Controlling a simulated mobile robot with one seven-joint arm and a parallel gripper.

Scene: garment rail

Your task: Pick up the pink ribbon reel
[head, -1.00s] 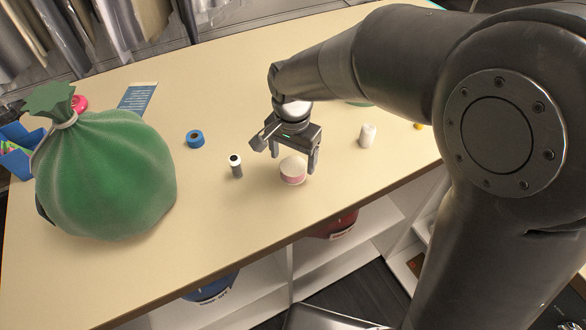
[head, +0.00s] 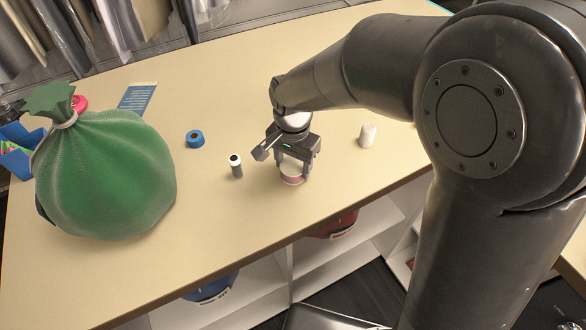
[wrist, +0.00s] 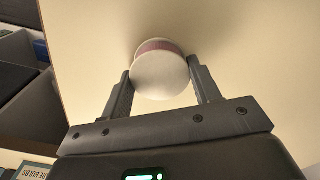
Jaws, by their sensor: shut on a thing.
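The pink ribbon reel (head: 292,178) stands on the table near its front edge, a short round reel with a pale top and a pink band. In the wrist view the reel (wrist: 160,74) sits between the two fingers, its white end facing the camera. My gripper (head: 293,172) points down over it and is shut on it, one finger at each side. In the wrist view my gripper's fingers (wrist: 160,88) touch the reel's sides. The reel's upper part is partly hidden by my gripper in the head view.
A blue roll (head: 195,139) lies farther left, and a white cylinder (head: 367,136) stands to the right. A large green sack (head: 105,175) fills the table's left side. The table (head: 240,225) is bare in front.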

